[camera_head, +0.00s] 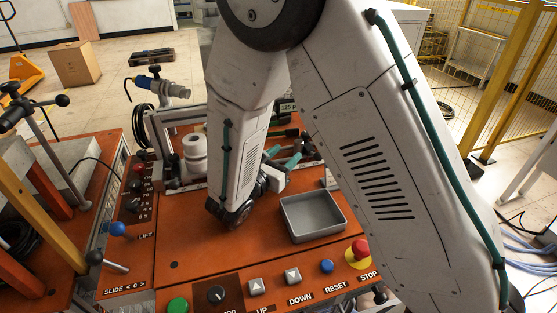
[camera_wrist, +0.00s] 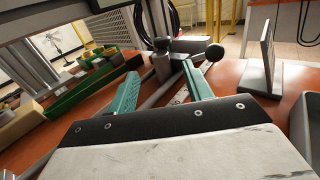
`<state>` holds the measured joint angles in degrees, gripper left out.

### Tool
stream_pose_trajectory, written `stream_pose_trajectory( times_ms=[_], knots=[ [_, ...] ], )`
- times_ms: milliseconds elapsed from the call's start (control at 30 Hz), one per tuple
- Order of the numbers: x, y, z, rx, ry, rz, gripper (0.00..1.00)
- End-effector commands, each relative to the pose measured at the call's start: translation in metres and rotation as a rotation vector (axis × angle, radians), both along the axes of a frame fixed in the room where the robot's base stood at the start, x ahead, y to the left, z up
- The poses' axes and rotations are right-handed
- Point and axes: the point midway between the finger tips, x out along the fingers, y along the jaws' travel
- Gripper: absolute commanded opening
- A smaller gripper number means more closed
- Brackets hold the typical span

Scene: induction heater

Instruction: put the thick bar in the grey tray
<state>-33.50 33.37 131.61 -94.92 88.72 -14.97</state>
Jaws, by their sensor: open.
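The grey tray (camera_head: 287,217) sits empty on the orange top, right of my forearm in the head view. Its edge also shows at the right of the wrist view (camera_wrist: 306,125). My gripper (camera_head: 281,156) has teal fingers and is behind the tray, partly hidden by my arm. In the wrist view my gripper (camera_wrist: 161,70) is open. A thinner grey rod passes beneath the fingers.
Dark bars (camera_head: 289,133) lie beyond my gripper. A white cylinder (camera_head: 195,155) stands left of my arm. A red stop button (camera_head: 360,249) and other controls line the front edge. An upright grey plate (camera_wrist: 260,62) stands at right in the wrist view. Orange surface left of the tray is clear.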

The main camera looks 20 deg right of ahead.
Motion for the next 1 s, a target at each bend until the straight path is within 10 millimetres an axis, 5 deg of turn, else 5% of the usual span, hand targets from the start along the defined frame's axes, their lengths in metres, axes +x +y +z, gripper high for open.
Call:
stream_pose_trajectory(
  times_ms=[333,733,767,933,1000],
  knots=[
    [0.030,-0.039,0.000,0.000,0.000,-0.002,0.50],
    [0.035,-0.044,0.000,0.001,0.001,0.000,0.50],
    [0.035,-0.044,0.000,0.001,0.001,0.000,0.48],
    [0.035,-0.044,0.000,0.001,0.001,0.000,0.00],
    [0.035,-0.044,0.000,0.001,0.001,0.000,0.00]
  ],
)
